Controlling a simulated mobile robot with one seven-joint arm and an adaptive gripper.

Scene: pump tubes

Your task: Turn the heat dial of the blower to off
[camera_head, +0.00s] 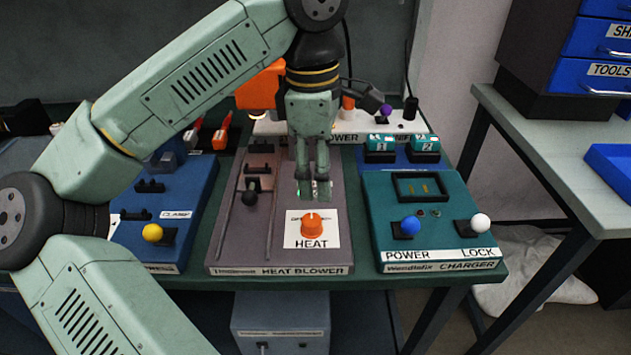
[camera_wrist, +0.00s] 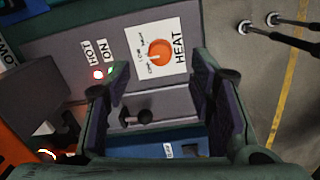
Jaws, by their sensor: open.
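The heat dial (camera_head: 312,227) is an orange knob on a white plate marked HEAT (camera_head: 311,243), at the front right of the grey heat blower panel (camera_head: 235,245). My gripper (camera_head: 313,192) points down above the panel, just behind the dial in the head view. It is open and empty. In the wrist view the dial (camera_wrist: 159,51) shows past the fingertips (camera_wrist: 163,80), between the two fingers and apart from them. Small setting words are printed beside the dial, too small to read surely. A green light (camera_wrist: 111,71) by ON and a light by HOT show there.
A black-knobbed lever (camera_head: 250,198) stands on the blower panel left of the dial. The teal charger (camera_head: 440,245) with blue and white knobs is to the right. A blue panel (camera_head: 150,255) with a yellow knob is to the left. Room in front of the table is free.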

